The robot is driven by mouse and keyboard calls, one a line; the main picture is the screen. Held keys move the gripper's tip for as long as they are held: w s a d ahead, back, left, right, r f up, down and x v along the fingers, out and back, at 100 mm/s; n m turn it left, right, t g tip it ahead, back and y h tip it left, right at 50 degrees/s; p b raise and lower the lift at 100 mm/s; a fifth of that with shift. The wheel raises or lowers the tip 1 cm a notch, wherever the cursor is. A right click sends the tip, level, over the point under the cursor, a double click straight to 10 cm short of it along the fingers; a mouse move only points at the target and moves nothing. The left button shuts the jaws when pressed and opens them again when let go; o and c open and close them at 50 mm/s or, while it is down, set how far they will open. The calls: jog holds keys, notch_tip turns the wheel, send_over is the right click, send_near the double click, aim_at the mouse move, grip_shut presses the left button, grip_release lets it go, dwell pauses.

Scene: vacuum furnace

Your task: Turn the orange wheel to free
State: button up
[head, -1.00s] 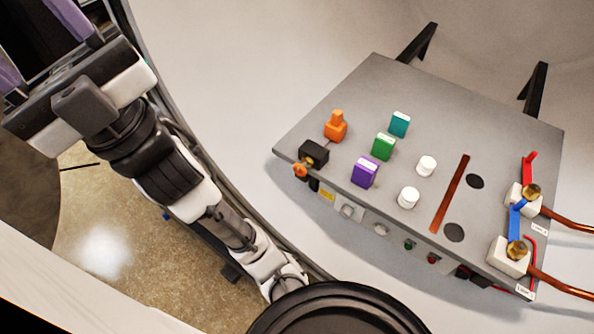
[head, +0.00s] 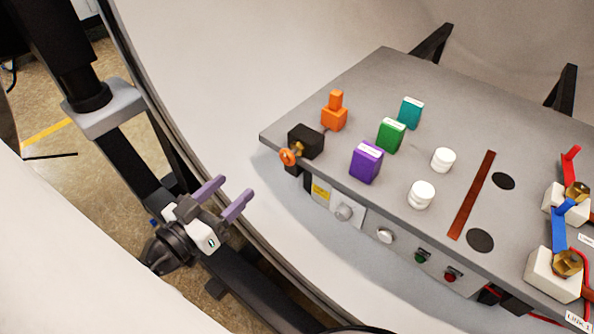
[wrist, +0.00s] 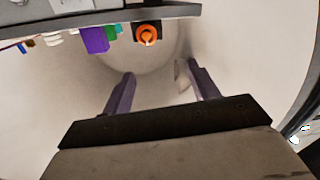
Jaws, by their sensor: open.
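The orange wheel (head: 288,157) is a small round knob on the front of a black block (head: 305,141) at the left front corner of the grey panel. In the wrist view the orange wheel (wrist: 147,34) faces me, near the top centre, ahead of and between the finger directions. My gripper (head: 223,193) is open and empty, with two purple fingers spread apart. It is to the left of and lower than the wheel in the head view, and apart from it. In the wrist view my gripper (wrist: 160,82) has nothing between its fingers.
The grey panel (head: 340,100) bears an orange block (head: 334,114), purple block (head: 366,162), green block (head: 390,135), teal block (head: 410,113) and white cylinders (head: 443,160). Red and blue levers stand at the right. A curved chamber wall surrounds the panel; its rim runs beside my gripper.

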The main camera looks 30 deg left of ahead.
aim_at(285, 158)
jog(key=shift+m+h, duration=0.4)
jog(key=shift+h, duration=0.3)
jog(key=w+d+p, duration=0.1)
jog(key=w, duration=0.3)
jog(key=w+d+f+p, duration=0.1)
jog(key=w, duration=0.3)
jog(key=w+d+p, duration=0.1)
jog(key=w, duration=0.4)
jog(key=shift+d+f, duration=0.15)
jog(key=shift+d, duration=0.1)
jog(key=c, duration=1)
